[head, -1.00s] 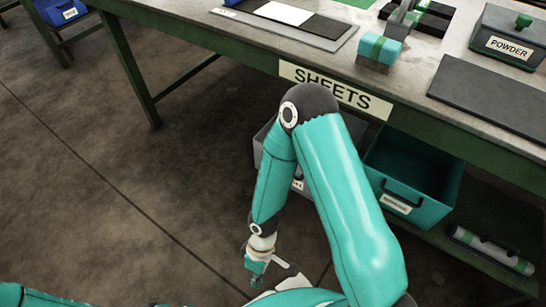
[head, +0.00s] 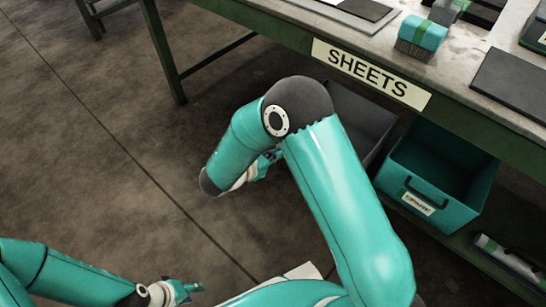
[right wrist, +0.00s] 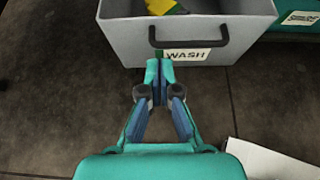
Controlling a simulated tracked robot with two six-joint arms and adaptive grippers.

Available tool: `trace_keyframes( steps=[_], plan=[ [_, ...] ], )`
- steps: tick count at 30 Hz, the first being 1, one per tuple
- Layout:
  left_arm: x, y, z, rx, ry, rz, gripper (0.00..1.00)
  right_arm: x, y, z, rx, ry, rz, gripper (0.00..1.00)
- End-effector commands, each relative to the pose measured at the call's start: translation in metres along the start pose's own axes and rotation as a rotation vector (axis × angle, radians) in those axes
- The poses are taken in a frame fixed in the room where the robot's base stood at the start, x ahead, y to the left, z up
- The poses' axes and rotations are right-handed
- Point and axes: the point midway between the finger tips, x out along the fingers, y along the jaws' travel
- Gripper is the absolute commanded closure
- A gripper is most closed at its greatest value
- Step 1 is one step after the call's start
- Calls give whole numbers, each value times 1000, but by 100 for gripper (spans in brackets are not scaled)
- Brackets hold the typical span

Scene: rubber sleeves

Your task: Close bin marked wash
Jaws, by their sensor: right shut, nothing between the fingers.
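The wash bin is a grey open-topped drawer with a dark handle and a WASH label in the right wrist view (right wrist: 215,38). A yellow and green thing lies inside it. In the head view the grey bin (head: 362,118) is under the table, partly hidden by my right arm. My right gripper (right wrist: 160,72) is shut and empty, its fingertips just before the bin's front below the handle; contact cannot be told. It shows partly in the head view (head: 272,157). My left gripper (head: 190,288) is low at the left, far from the bin; its finger opening is unclear.
A teal bin (head: 445,200) stands right of the grey bin, pulled out below the table edge. A SHEETS sign (head: 370,78) hangs on the table's front. The floor at left is clear.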

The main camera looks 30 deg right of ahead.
Motion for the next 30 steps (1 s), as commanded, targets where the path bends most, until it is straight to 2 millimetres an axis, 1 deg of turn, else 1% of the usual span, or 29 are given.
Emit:
trace_keyframes(
  steps=[1, 6, 9, 12, 15, 18, 30],
  plan=[
    [7, -2, 0, 0, 0, 0, 60, 14, -1, -3, 2, 1, -5, 100],
    [18, -6, 0, 0, 0, 0, 60, 50, -2, -4, 4, 2, -6, 100],
    [23, -8, 0, 0, 0, 0, 60, 69, -2, -3, 2, 2, -6, 100],
    [27, -10, 0, 0, 0, 0, 60, 81, -1, 7, 5, 1, -4, 100],
    [30, -11, 0, 0, 0, 0, 60, 90, -1, 13, 4, 2, -3, 100],
    [31, -11, 0, 0, 0, 0, 60, 95, -1, 17, 2, 1, -1, 100],
    [31, -11, 0, 0, 0, 0, 60, 97, 0, 19, 0, 2, -1, 100]
  ],
)
